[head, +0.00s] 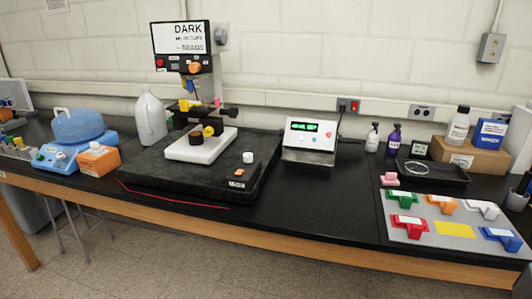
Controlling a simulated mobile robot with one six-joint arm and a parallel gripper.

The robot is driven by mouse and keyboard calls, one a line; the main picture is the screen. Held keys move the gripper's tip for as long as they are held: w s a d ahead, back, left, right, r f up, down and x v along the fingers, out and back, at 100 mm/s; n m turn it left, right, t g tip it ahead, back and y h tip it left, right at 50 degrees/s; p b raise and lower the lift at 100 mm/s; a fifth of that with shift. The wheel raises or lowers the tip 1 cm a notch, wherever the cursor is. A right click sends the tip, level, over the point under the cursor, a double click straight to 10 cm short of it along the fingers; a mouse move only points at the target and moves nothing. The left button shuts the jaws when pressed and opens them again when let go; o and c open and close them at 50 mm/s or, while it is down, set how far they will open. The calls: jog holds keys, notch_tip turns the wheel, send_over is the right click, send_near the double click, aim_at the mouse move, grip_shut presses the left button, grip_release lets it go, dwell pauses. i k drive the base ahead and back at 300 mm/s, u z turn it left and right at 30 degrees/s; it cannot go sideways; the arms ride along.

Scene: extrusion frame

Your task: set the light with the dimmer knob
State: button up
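A microscope-like instrument (193,110) stands on a black slab (150,181) at the left middle of the bench. Its top screen (180,37) reads "DARK" in large letters, with smaller lines below that seem to read "NO PICTURE" and "BEADS". A small white knob (248,157) stands on the slab's right part, behind an orange switch (239,173) and a small label too small to read surely. It may be the dimmer knob. An orange knob (194,68) sits on the panel under the screen. My gripper is not in view.
A box with a green display (310,134) stands right of the slab. A grey board with coloured blocks (433,238) lies at the right front. A blue device (71,152), orange box (98,159) and white jug (150,117) stand left. The bench front between slab and board is clear.

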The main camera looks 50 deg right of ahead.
aim_at(248, 157)
jog(key=u, duration=0.8)
jog(key=k, duration=0.1)
jog(key=z, duration=2.35)
jog(key=k, duration=0.95)
jog(key=u, duration=0.1)
jog(key=i, duration=0.7)
jog(key=u, duration=0.05)
